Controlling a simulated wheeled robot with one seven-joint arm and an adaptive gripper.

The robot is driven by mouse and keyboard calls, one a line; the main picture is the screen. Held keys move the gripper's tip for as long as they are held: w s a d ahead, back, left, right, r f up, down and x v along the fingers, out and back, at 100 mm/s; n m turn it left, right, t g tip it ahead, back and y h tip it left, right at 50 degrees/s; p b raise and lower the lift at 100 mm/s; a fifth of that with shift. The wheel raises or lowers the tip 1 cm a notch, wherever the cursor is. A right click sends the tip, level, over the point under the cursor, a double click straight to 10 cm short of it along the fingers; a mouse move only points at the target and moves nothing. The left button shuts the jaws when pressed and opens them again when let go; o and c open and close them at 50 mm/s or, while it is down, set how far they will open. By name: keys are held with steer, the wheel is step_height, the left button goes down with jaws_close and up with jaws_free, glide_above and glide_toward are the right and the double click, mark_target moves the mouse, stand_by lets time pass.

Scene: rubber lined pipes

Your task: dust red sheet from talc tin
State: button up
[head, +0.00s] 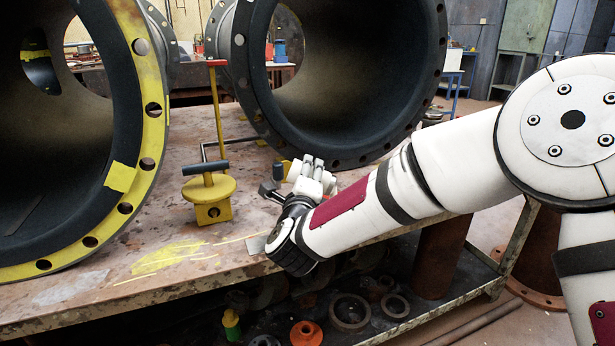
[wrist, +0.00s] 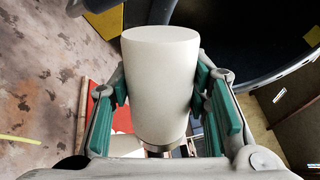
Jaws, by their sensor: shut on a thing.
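The talc tin is a plain white cylinder (wrist: 160,85) filling the middle of the wrist view. My gripper (wrist: 163,100) is shut around its sides, with a green-padded finger touching on each side. The tin's lower end is partly hidden by the gripper. A red sheet (wrist: 93,94) shows only in part, to the left behind the left finger. In the head view, white shapes (head: 312,178) stand at my gripper on the bench; I cannot tell which is the tin. I cannot make out the red sheet clearly there.
The bench (head: 190,275) carries two large rubber-lined pipes, one with a yellow flange (head: 124,208) and one grey-flanged (head: 345,70). A yellow stand with a black handle (head: 208,192) is left of my gripper. Rings and flanges lie on the shelf below.

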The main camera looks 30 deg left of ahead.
steer(key=shift+w+a, duration=0.1)
steer(key=shift+w+a, duration=0.75)
steer(key=shift+a, duration=0.2)
steer(key=shift+w+a, duration=0.7)
steer(key=shift+a, duration=0.25)
steer(key=shift+w+d, duration=0.1)
stand_by(0.3)
steer(key=shift+w+d, duration=0.65)
steer(key=shift+w, duration=0.15)
steer(key=shift+w+d, duration=0.6)
steer(key=shift+w, duration=0.2)
steer(key=shift+w, duration=0.1)
stand_by(0.5)
steer(key=shift+w+d, duration=1.35)
steer(key=shift+w, duration=0.3)
stand_by(0.4)
